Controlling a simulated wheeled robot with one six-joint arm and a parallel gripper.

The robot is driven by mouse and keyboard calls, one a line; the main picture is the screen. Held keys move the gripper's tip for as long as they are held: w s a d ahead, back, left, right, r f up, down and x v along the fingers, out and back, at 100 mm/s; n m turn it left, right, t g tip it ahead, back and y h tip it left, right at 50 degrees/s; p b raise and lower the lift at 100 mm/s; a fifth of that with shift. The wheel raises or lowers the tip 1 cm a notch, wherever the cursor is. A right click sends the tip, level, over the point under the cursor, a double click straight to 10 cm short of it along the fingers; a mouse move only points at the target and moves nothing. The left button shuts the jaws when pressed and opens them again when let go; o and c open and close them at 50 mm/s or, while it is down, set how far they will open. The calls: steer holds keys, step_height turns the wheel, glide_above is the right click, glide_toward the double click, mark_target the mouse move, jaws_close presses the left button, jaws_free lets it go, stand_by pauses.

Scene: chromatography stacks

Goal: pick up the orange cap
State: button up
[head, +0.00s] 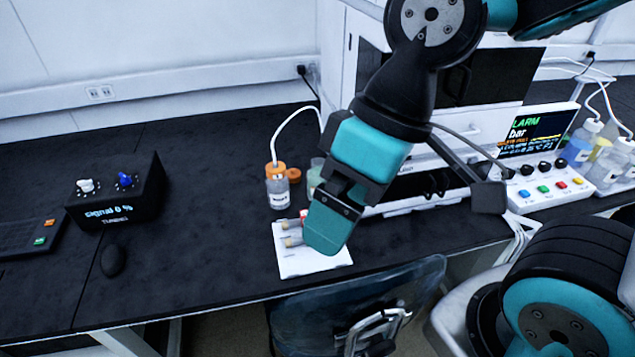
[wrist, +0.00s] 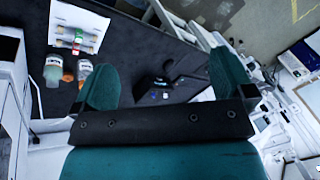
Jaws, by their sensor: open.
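A loose orange cap (head: 294,175) lies on the black bench, just right of a clear bottle (head: 277,190) with its own orange top and a white tube. In the wrist view, a small orange patch (wrist: 68,76) shows between two bottles at the left; I take it for the cap. My gripper (head: 328,240) is above the white sheet near the bench's front edge, in front of and right of the cap. In the wrist view, my gripper's two teal fingers (wrist: 165,78) stand wide apart with nothing between them.
A pale green bottle (head: 315,175) stands right of the cap, partly hidden by my arm. The white sheet (head: 305,268) holds several vials. A black control box (head: 117,195) stands at left, with bare bench between. A chair (head: 350,305) is at the front edge.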

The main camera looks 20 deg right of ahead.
steer(key=shift+c, duration=1)
steer(key=w+f+b, duration=0.1)
steer(key=w+b, duration=0.1)
steer(key=w, duration=0.3)
steer(key=w+f+m+t+b, duration=0.1)
steer(key=w+f+b, duration=0.1)
steer(key=w, duration=0.2)
steer(key=w+d+f+m+h+b, duration=0.1)
steer(key=w+f+b, duration=0.1)
steer(key=w, duration=0.3)
steer(key=shift+w+t+b, duration=0.3)
steer(key=shift+w+b, duration=0.05)
steer(key=shift+c, duration=0.6)
steer(key=m+t+h+b, duration=0.3)
steer(key=m+b, duration=0.2)
steer(key=b, duration=0.7)
glide_toward(293, 170)
steer(key=x, duration=0.5)
steer(key=shift+f+p, duration=0.2)
steer(key=shift+p, duration=0.1)
steer(key=shift+x, duration=2.75)
